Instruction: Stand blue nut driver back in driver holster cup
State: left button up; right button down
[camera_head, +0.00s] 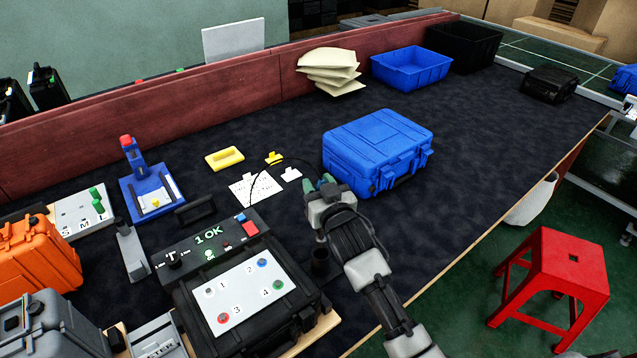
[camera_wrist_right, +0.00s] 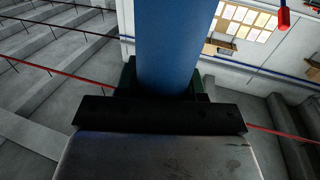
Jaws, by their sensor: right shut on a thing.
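My right gripper (camera_head: 320,185), with green fingertips, is over the dark mat just left of the blue case. In the right wrist view a thick blue cylinder, the blue nut driver (camera_wrist_right: 175,45), stands between its jaws, and the gripper is shut on it. In the head view the driver is mostly hidden by the gripper. A small dark cup (camera_head: 320,260), which looks like the driver holster cup, stands below the gripper beside the black test case. My left gripper is not in view.
The blue case (camera_head: 375,150) is close to the right of the gripper. The black test case with a numbered white panel (camera_head: 245,290) lies at the front. A white sheet (camera_head: 255,188) and yellow block (camera_head: 225,158) lie left.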

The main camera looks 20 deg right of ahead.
jog(key=shift+f+b, duration=1.05)
jog(key=shift+f, duration=0.7)
jog(key=shift+f+b, duration=2.15)
jog(key=shift+f, duration=1.05)
grip_release()
jog(key=shift+f, duration=0.1)
jog(key=s+b, duration=0.1)
jog(key=s, duration=1)
jog(key=shift+d, duration=0.45)
